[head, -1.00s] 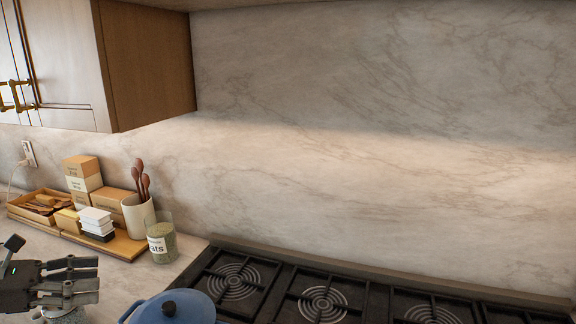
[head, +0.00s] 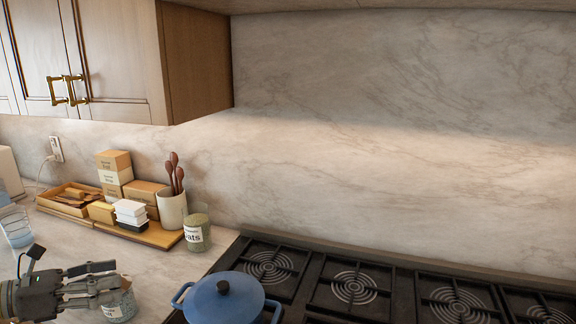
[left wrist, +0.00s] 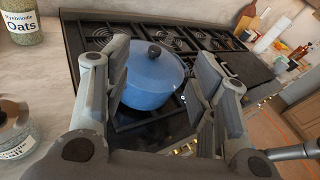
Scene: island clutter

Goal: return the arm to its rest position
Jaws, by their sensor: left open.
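My left gripper (head: 118,276) is low at the left in the head view, with its fingers pointing right. It is open and empty. In the left wrist view its fingers (left wrist: 163,58) are spread apart, with the blue pot (left wrist: 154,77) seen beyond them. A labelled glass jar (head: 118,304) stands on the counter, partly hidden behind the fingers in the head view. In the left wrist view this jar (left wrist: 14,138) is at the left edge, outside the fingers. My right gripper is in neither view.
The lidded blue pot (head: 224,300) sits on the black stove (head: 330,285). An oats jar (head: 196,234), a utensil crock (head: 172,210) and stacked boxes (head: 115,168) stand along the wall. A glass (head: 16,228) is at far left. Bare counter (head: 150,268) lies between.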

